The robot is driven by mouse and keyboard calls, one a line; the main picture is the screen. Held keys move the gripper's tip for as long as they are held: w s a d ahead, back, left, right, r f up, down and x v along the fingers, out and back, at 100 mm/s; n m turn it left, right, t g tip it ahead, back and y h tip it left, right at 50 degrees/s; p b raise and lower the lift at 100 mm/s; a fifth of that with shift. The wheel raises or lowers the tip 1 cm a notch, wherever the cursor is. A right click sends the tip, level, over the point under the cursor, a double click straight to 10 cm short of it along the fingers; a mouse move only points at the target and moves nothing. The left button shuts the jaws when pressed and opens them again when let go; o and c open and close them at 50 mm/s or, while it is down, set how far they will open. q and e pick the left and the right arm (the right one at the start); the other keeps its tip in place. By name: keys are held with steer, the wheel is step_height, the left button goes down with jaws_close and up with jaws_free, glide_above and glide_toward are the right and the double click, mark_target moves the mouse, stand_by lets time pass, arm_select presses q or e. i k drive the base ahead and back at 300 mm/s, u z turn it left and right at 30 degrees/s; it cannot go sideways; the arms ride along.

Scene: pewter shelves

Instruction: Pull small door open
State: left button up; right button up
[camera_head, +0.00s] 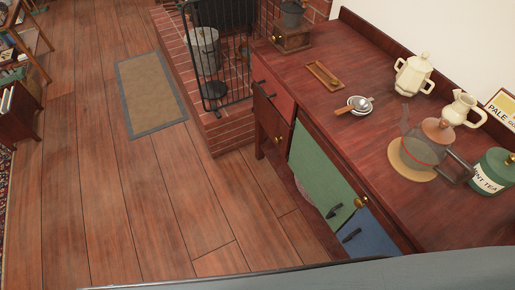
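The wooden cabinet (345,90) runs along the right side, its fronts facing left. A green door (322,175) with a black handle (334,211) is in the middle of the front. A blue door (367,238) with a black handle (351,235) is nearer to me, partly cut off by the cabinet's shape. A brass knob (361,201) sits near both. A red drawer front (273,95) is at the far end, with a brown front below it bearing a brass knob (278,140). I cannot tell which is the small door. Neither gripper is in view.
The cabinet top holds a glass teapot (427,146), a cream sugar pot (412,76), a jug (462,109) and a green tea tin (493,172). A brick hearth (225,130) with a black fire screen (222,45) adjoins the far end. The wood floor left is clear around a mat (150,92).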

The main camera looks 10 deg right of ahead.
mark_target(279, 131)
steer(key=z, duration=0.35)
steer(key=k, duration=0.2)
steer(key=u, duration=1.45)
steer(key=i, duration=0.8)
steer(key=z, duration=0.8)
steer(key=i, duration=0.35)
steer(key=z, duration=0.35)
